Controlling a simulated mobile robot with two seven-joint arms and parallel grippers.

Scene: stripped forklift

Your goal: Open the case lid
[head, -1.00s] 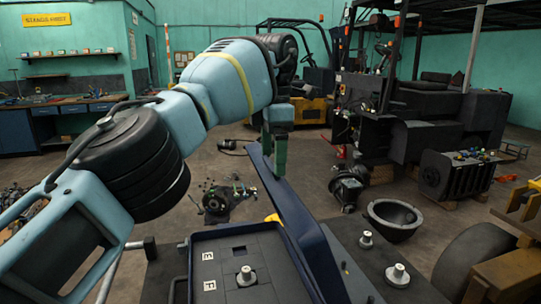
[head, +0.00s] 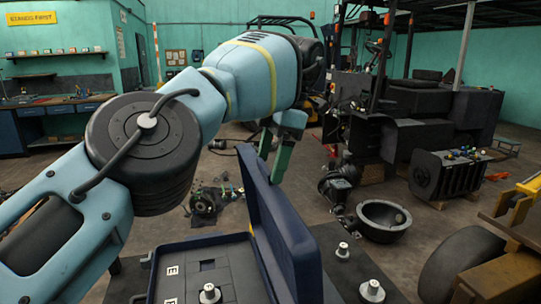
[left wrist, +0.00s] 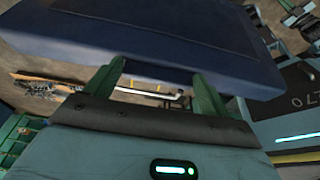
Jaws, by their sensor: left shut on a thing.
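The dark blue case (head: 230,245) stands open at the bottom of the head view, with a dark tray insert marked E and F inside it. Its lid (head: 290,235) stands raised, close to upright, along the case's right side. My left gripper (head: 277,155) is at the lid's far upper edge, with its green fingers shut on it. In the left wrist view the lid (left wrist: 165,40) is a broad blue panel across the top, and the green fingers (left wrist: 158,88) reach its edge. The exact contact is partly hidden. My right gripper is out of view.
A metal peg (head: 210,294) stands in the insert. Two more pegs (head: 342,250) stand on the dark surface right of the lid. A grey bowl-shaped housing (head: 384,220) and other machine parts lie on the floor beyond. The stripped forklift (head: 400,130) stands behind.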

